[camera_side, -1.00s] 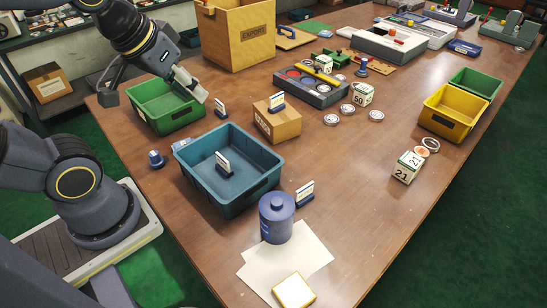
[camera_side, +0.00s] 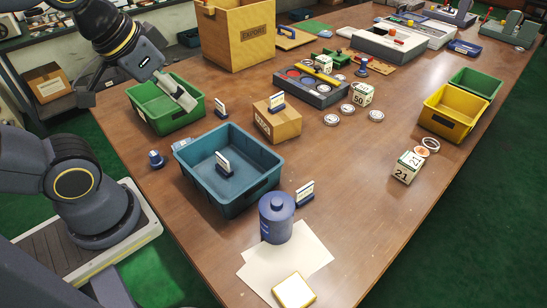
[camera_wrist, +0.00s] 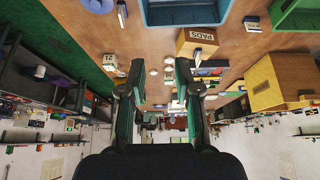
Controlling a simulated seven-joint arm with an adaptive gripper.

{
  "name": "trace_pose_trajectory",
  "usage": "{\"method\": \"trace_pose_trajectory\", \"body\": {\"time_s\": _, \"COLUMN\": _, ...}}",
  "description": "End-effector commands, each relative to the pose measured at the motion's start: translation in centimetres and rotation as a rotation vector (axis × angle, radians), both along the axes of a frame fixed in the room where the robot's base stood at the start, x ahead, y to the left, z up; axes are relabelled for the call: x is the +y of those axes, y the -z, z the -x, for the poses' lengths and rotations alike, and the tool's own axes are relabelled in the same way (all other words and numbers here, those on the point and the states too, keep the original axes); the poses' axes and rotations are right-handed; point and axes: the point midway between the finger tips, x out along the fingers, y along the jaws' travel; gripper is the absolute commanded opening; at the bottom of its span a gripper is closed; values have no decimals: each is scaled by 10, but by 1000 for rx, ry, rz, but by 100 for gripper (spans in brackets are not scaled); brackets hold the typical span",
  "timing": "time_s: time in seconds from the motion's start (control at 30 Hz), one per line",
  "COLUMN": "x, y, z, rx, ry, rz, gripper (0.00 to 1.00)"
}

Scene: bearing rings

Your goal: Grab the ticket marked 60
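Several small white tickets stand in dark blue holders, and I cannot read a 60 on any. One ticket (camera_side: 221,105) is right of the green bin, one (camera_side: 277,102) is on the cardboard box, one (camera_side: 223,162) is in the teal bin, and one (camera_side: 305,192) is beside the blue canister. My gripper (camera_side: 188,101) appears over the green bin's right side in the side view. In the wrist view my gripper (camera_wrist: 152,72) has its fingers wide apart with nothing between them. That view also shows a ticket by the bins (camera_wrist: 252,23) and one on the box (camera_wrist: 201,36).
The green bin (camera_side: 143,111), teal bin (camera_side: 252,194), cardboard box (camera_side: 284,126) and blue canister (camera_side: 277,219) stand nearby. A large carton (camera_side: 230,38) is behind. A cube marked 21 (camera_side: 407,168) and yellow bin (camera_side: 440,122) are right. The table's middle is mostly clear.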

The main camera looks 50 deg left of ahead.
Motion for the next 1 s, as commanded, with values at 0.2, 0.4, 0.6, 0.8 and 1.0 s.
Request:
{"method": "trace_pose_trajectory", "body": {"time_s": 0.2, "x": 0, "y": 0, "z": 0, "rx": 0, "ry": 0, "rz": 0, "gripper": 37}}
{"method": "trace_pose_trajectory", "body": {"time_s": 0.4, "x": 0, "y": 0, "z": 0, "rx": 0, "ry": 0, "rz": 0, "gripper": 38}}
{"method": "trace_pose_trajectory", "body": {"time_s": 0.6, "x": 0, "y": -19, "z": -12, "rx": -45, "ry": -41, "rz": 25, "gripper": 38}}
{"method": "trace_pose_trajectory", "body": {"time_s": 0.8, "x": -14, "y": -41, "z": -77, "rx": 6, "ry": -57, "rz": 67, "gripper": 38}}
{"method": "trace_pose_trajectory", "body": {"time_s": 1.0, "x": -50, "y": -11, "z": -159, "rx": 148, "ry": -30, "rz": 79, "gripper": 38}}
